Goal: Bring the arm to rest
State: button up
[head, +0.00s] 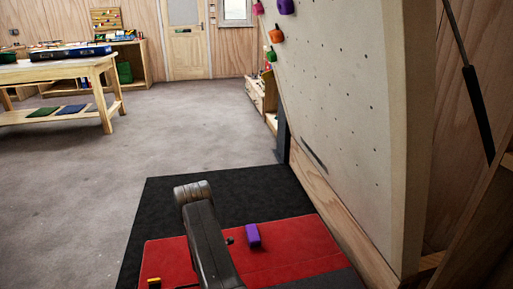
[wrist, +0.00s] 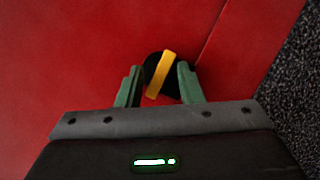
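My arm shows in the head view as a dark grey link over the red mat (head: 290,258); my gripper is out of that view. In the wrist view my gripper (wrist: 159,68) has its two green fingers apart, pointing at the red mat. A black object with a yellow band (wrist: 160,75) appears between the fingertips. A gap shows at the left finger, and the object seems to lie on the mat, not gripped. I cannot tell how far below the fingertips it is.
A purple block (head: 253,235) and a small yellow-orange item (head: 154,283) are on the red mat, which lies on a black mat (head: 160,205). A climbing wall (head: 350,130) leans close on the right. A wooden table (head: 50,72) stands far left. The grey floor between is clear.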

jog(key=shift+d+n+y, duration=0.1)
jog(key=shift+n+y, duration=0.3)
jog(key=shift+n, duration=0.7)
jog(key=shift+t, duration=0.3)
